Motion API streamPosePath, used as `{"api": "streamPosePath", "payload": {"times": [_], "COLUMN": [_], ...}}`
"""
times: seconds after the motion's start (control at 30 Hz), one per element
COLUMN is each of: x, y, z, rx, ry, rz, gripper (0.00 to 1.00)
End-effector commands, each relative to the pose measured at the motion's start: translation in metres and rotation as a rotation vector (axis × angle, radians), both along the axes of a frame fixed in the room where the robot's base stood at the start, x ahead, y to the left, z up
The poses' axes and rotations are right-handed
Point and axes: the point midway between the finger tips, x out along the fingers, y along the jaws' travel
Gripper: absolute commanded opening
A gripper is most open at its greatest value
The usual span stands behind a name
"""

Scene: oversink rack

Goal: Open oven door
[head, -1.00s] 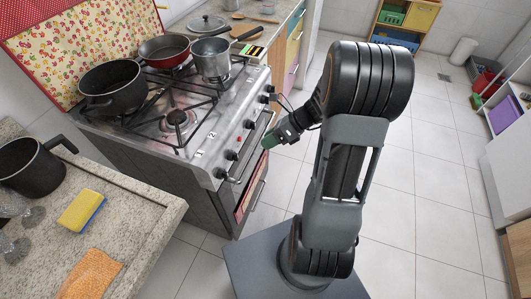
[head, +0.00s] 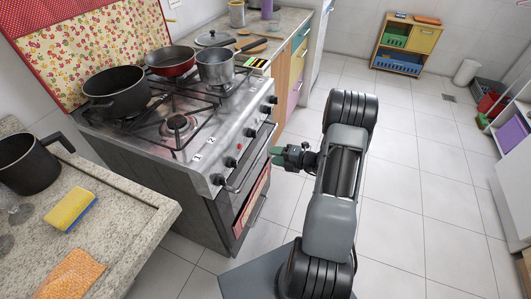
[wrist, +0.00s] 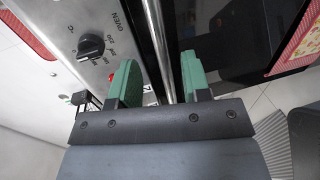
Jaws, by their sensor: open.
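The oven door (wrist: 225,45) is a dark glossy panel on the stove front; in the head view its front (head: 240,221) looks shut. Its handle (wrist: 157,40) is a long metal bar, also visible in the head view (head: 236,184). My gripper (wrist: 160,82) has green fingers and is open. In the wrist view the bar runs between the two fingers, with a gap to each; I cannot tell how deep it sits. In the head view my gripper (head: 277,156) points left at the stove front, beside the bar.
An oven knob (wrist: 91,46) and the control panel lie left of the bar. A patterned red cloth (head: 251,199) is low on the stove front. Pots, including a black one (head: 116,91), stand on top. The tiled floor (head: 415,150) to the right is clear.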

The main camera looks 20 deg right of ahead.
Motion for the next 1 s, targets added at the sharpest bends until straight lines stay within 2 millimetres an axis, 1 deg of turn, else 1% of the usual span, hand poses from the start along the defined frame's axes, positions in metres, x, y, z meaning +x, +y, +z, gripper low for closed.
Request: {"api": "streamPosePath", "payload": {"times": [0.03, 0.2, 0.4, 0.6, 0.87, 1.0], "x": [0.007, 0.027, 0.042, 0.048, 0.048, 0.048], "y": [0.009, 0.028, 0.041, 0.046, 0.046, 0.046], "z": [-0.003, -0.008, -0.011, -0.012, -0.013, -0.013], "rx": [0.0, 0.0, -0.001, -0.001, -0.001, -0.001], "ry": [0.0, 0.0, -0.001, -0.001, -0.001, -0.001], "rz": [0.006, 0.009, 0.008, 0.007, 0.006, 0.006], "gripper": [0.44, 0.44, 0.44, 0.44, 0.44, 0.31]}}
